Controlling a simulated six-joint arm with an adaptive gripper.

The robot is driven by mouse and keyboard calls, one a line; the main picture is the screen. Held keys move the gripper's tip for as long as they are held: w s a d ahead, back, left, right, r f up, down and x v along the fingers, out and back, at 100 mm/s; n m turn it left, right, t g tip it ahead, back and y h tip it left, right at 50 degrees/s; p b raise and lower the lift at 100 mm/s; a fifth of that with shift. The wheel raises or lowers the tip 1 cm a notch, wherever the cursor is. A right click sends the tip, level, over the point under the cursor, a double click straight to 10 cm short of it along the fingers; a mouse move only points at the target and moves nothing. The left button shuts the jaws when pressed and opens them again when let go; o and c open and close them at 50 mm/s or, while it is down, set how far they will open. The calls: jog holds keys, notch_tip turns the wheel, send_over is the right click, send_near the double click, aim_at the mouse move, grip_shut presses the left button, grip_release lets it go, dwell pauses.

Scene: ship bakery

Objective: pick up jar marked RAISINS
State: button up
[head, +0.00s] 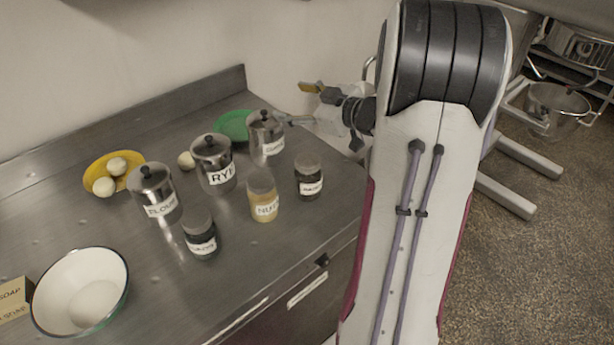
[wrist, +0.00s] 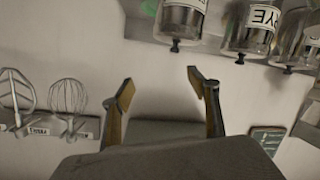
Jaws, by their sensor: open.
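Two small dark-filled glass jars stand on the steel counter in the head view: a right jar (head: 309,180) and a front-left jar (head: 200,239). Their labels are too small to read surely, so I cannot tell which is marked RAISINS; the right label looks somewhat like it. A pale jar (head: 263,196) that seems marked NUTS stands between them. My gripper (head: 294,102) is open and empty, above and behind the right dark jar, near the wall side. In the wrist view my open gripper (wrist: 160,86) has nothing between its fingers.
A green dish (head: 229,124), yellow plate (head: 96,171) and white bowl (head: 80,292) are on the counter. A whisk (wrist: 69,98) hangs on the wall.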

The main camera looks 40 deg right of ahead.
jog(key=s+f+y, duration=0.4)
jog(key=s+f, duration=0.1)
jog(key=n+y, duration=0.2)
jog(key=y, duration=0.3)
send_near(308, 160)
jog(key=shift+w+a+f, duration=0.45)
jog(key=shift+w+a, duration=0.2)
jog(key=shift+a, duration=0.25)
jog(key=shift+x, duration=1.35)
jog(key=shift+w, duration=0.15)
jog(key=shift+d+x, duration=0.25)
jog(key=shift+x, duration=2.25)
jog(key=shift+w+r, duration=0.1)
jog(key=shift+w, duration=0.05)
